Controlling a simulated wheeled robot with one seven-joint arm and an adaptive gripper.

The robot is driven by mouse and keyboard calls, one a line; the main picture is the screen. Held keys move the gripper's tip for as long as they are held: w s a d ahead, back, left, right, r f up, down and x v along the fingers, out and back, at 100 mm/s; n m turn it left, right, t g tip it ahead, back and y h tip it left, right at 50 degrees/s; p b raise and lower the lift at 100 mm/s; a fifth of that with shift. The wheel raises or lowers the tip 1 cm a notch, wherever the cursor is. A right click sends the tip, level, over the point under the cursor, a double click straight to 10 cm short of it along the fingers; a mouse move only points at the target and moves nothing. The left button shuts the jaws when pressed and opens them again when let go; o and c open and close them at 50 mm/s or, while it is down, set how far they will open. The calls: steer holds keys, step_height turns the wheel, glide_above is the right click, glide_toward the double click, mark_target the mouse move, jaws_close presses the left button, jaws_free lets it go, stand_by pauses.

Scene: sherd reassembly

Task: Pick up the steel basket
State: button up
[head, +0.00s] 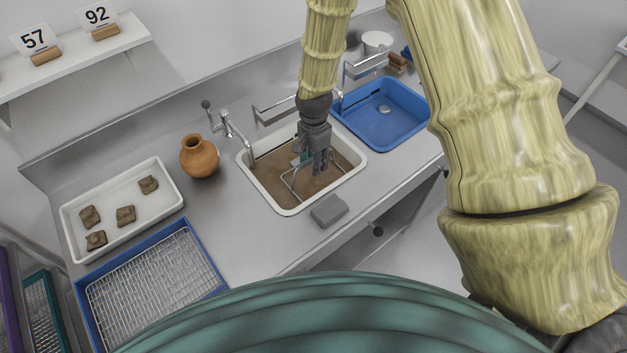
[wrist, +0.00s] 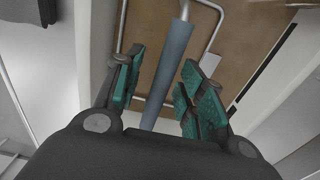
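The steel basket (head: 287,184) sits in the left sink (head: 253,186), over brown, murky-looking contents. Only thin wire parts of it show in the head view. In the wrist view its wire frame (wrist: 121,30) lies beyond the fingers, and a blue-grey bar, apparently its handle grip (wrist: 173,68), runs between them. My gripper (head: 318,168) reaches down over the sink. In the wrist view my gripper (wrist: 162,95) has its green-padded fingers apart, one on each side of the bar, with gaps visible. The lower part of the basket is hidden.
A grey block (head: 328,210) lies on the counter before the sink. A blue basin (head: 380,118) is to the right, with taps behind. A clay pot (head: 199,157), white sherd tray (head: 168,199) and blue-framed rack tray (head: 206,250) stand left.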

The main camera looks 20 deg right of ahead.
jaws_close()
steer(key=shift+r, duration=0.1)
